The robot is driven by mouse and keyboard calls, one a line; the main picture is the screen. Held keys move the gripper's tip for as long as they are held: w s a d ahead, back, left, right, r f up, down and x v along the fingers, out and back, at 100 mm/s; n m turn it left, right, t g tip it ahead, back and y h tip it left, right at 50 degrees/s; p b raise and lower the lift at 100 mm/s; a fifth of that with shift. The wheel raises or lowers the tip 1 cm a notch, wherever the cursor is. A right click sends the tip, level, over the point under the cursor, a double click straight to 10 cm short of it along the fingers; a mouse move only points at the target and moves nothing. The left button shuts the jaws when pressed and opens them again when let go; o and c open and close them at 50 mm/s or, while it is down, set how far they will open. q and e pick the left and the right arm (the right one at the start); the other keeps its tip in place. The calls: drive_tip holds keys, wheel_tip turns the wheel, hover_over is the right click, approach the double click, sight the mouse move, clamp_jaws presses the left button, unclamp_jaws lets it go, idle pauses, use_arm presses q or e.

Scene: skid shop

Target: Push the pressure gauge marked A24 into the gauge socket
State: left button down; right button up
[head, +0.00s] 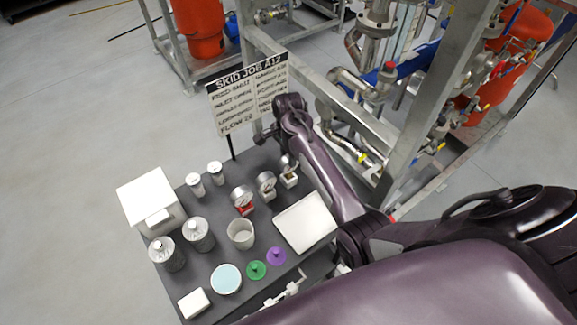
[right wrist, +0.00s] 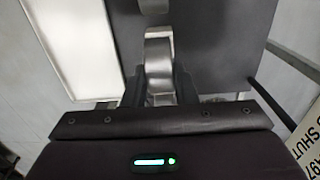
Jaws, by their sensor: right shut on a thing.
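My right gripper (head: 284,150) is at the far right of the dark table, and its fingers are largely hidden in the head view. In the right wrist view the gripper (right wrist: 158,96) is shut on a silvery metal piece (right wrist: 158,52), apparently the rightmost gauge (head: 289,167) in the row. Two more gauges stand to its left: one on a pale block (head: 266,182) and one on a red base (head: 241,195). No A24 mark is readable, so I cannot tell which gauge bears it. I cannot make out the gauge socket. My left gripper is not in view.
A cup (head: 240,235), metal canisters (head: 198,235), and green (head: 256,270) and purple (head: 277,256) caps share the table. A job sign (head: 246,98) stands behind; the pipe skid's steel frame (head: 330,115) is beyond.

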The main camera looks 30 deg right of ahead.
drive_tip(key=shift+r, duration=1.75)
